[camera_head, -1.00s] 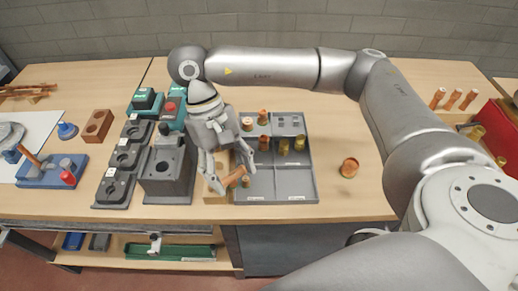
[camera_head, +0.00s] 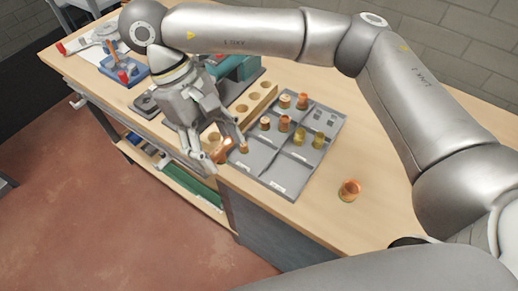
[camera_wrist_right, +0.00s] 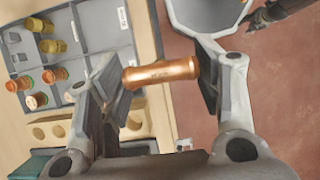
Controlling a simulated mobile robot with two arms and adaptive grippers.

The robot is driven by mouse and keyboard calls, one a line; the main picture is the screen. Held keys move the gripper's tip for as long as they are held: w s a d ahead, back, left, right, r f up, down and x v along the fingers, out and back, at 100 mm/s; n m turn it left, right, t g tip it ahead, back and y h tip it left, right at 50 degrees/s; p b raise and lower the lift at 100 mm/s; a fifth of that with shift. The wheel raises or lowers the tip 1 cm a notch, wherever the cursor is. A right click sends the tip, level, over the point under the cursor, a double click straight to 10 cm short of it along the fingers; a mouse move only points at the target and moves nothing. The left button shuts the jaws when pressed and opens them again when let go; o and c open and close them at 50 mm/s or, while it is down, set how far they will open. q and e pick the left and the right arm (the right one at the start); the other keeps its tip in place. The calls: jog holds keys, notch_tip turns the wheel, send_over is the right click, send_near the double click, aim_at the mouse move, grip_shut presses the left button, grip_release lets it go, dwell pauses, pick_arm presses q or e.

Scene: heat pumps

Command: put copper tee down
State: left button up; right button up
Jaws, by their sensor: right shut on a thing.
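My right gripper (camera_head: 222,158) is over the front edge of the workbench, beside the near left end of the grey tray. It is shut on the copper tee (camera_head: 219,152), a shiny copper tube piece. In the right wrist view the tee (camera_wrist_right: 162,72) lies crosswise between the fingers (camera_wrist_right: 165,85), with floor and bench edge behind it. The fingers partly cover it in the head view. My left gripper does not show in the head view.
The grey divided tray (camera_head: 262,163) holds several copper and brass fittings. A wooden block with holes (camera_head: 250,100) stands beside it. A lone copper fitting (camera_head: 349,189) sits on bare bench to the right. The red-brown floor (camera_head: 100,200) lies in front.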

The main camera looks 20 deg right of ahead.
jog(key=w+d+f+p, duration=0.1)
jog(key=w+d+f, duration=0.1)
jog(key=d, duration=0.1)
jog(key=w+d+f+p, duration=0.1)
jog(key=d+f, duration=0.2)
jog(key=w+d+f+p, duration=0.1)
jog(key=w+d+f, duration=0.1)
jog(key=d, duration=0.1)
jog(key=shift+w+d+f, duration=0.15)
jog(key=shift+w+f, duration=0.15)
jog(key=shift+w, duration=0.05)
jog(key=shift+w+d+f, duration=0.1)
jog(key=shift+f, duration=0.15)
jog(key=f+p, duration=0.1)
jog(key=f, duration=0.1)
jog(key=f+p, duration=0.1)
jog(key=shift+w+d+f+p, duration=0.2)
jog(key=shift+d+f+p, duration=0.15)
jog(key=shift+f, duration=0.15)
jog(key=shift+s+f+b, duration=0.1)
jog(key=shift+f+b, duration=0.3)
jog(key=shift+b, duration=0.35)
jog(key=o, duration=0.7)
jog(key=shift+o, duration=1.4)
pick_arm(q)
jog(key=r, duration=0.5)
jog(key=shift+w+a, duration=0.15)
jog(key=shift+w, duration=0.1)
pick_arm(e)
jog(key=shift+o, duration=0.3)
